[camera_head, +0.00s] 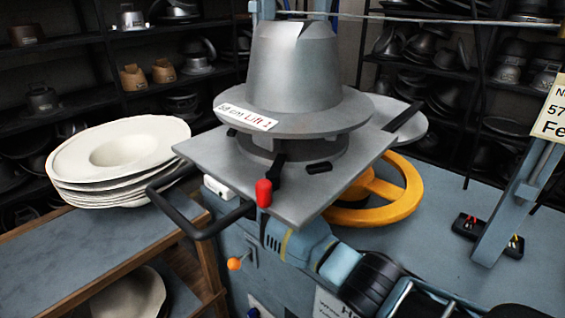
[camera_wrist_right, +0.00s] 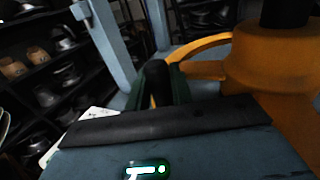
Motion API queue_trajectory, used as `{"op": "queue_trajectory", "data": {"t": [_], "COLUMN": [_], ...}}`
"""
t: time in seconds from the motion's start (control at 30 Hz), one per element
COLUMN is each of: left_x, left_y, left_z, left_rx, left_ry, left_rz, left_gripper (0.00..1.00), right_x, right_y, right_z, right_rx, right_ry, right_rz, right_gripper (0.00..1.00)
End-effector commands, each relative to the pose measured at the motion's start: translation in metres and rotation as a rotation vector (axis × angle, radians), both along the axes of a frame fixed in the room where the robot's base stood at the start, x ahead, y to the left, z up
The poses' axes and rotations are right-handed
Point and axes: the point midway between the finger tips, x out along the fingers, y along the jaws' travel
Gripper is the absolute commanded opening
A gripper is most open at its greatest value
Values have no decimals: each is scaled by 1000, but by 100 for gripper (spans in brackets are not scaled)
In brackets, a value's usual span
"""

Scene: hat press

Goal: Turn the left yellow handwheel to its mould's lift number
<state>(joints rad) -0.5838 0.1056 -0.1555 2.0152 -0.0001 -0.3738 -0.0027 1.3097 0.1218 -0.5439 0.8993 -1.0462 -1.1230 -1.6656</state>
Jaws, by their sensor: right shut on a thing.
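The yellow handwheel (camera_head: 402,205) lies flat under the mould plate (camera_head: 310,205); the plate hides its left part. A grey metal hat mould (camera_head: 297,70) stands on that plate. Its white tag (camera_head: 245,117) seems to read "58 cm Lift 2", with the number small. In the right wrist view the handwheel's hub (camera_wrist_right: 265,75) is at the right and a spoke and rim run left from it. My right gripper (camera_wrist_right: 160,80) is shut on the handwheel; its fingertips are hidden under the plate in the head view. My left gripper is not in view.
A red-tipped lever (camera_head: 263,192) and a black bar handle (camera_head: 200,232) stick out at the plate's front. A stack of pale hat blanks (camera_head: 120,160) stands on the left side table. A blue-grey post (camera_head: 520,200) rises at the right. Shelves of moulds line the back.

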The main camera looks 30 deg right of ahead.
Motion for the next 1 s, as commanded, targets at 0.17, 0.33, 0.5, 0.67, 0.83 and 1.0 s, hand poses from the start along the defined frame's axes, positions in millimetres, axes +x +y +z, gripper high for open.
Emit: {"op": "queue_trajectory", "data": {"t": [0.17, 0.33, 0.5, 0.67, 0.83, 1.0], "left_x": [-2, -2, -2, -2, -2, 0], "left_y": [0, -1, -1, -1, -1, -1], "left_z": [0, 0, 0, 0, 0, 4], "left_rx": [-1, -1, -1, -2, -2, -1], "left_ry": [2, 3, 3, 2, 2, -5], "left_rz": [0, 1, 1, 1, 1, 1], "left_gripper": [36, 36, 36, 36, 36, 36], "right_x": [2, 2, 1, 1, 1, -7], "right_y": [0, 0, 0, 0, 0, 8], "right_z": [2, 2, 2, 1, 1, 1], "right_rx": [0, 0, 0, 0, 1, 0], "right_ry": [-3, -3, -3, -1, -1, -1], "right_rz": [3, 3, 3, 2, 1, 2], "right_gripper": [0, 0, 32, 41, 41, 41]}}
